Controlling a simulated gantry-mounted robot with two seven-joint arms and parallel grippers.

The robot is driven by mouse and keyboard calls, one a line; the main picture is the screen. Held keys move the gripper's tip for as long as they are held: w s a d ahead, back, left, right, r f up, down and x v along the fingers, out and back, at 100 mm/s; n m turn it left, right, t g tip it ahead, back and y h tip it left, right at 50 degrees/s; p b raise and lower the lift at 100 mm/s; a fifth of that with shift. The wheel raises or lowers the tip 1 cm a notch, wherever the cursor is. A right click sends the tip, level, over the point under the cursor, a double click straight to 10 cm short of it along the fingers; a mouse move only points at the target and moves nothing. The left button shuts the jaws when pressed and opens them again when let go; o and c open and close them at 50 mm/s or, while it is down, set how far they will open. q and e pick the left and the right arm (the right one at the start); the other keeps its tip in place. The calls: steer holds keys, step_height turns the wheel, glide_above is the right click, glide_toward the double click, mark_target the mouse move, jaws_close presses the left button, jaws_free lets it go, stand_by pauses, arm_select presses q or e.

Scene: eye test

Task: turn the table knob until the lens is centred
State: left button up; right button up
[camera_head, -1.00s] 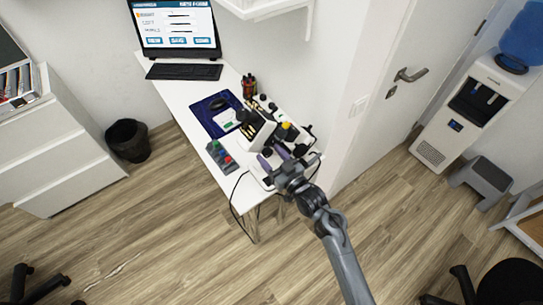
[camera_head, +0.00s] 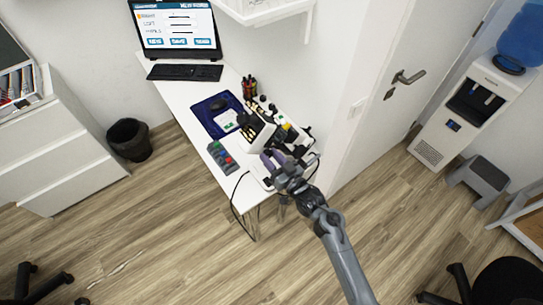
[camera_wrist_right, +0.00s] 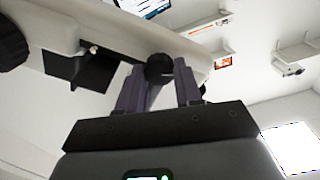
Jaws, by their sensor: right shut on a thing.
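The eye-test instrument (camera_head: 257,133) is a white and black device standing at the near end of the white desk. In the right wrist view its pale body (camera_wrist_right: 190,50) crosses the upper part, and a round black knob (camera_wrist_right: 159,67) sits between my purple fingers. My right gripper (camera_head: 270,158) reaches the instrument's near side in the head view. In the right wrist view the gripper (camera_wrist_right: 159,85) is shut on the black knob. I cannot make out the lens or whether it is centred. My left gripper is not in view.
The desk also holds a grey control box (camera_head: 221,157) with coloured buttons, a blue mat (camera_head: 214,107), a keyboard (camera_head: 184,73) and a monitor (camera_head: 175,24). A dark cable (camera_head: 236,196) hangs off the near edge. A wall and door (camera_head: 420,60) stand right of the desk.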

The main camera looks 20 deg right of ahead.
steer(key=o, duration=1)
steer(key=shift+o, duration=0.2)
steer(key=v, duration=1.1)
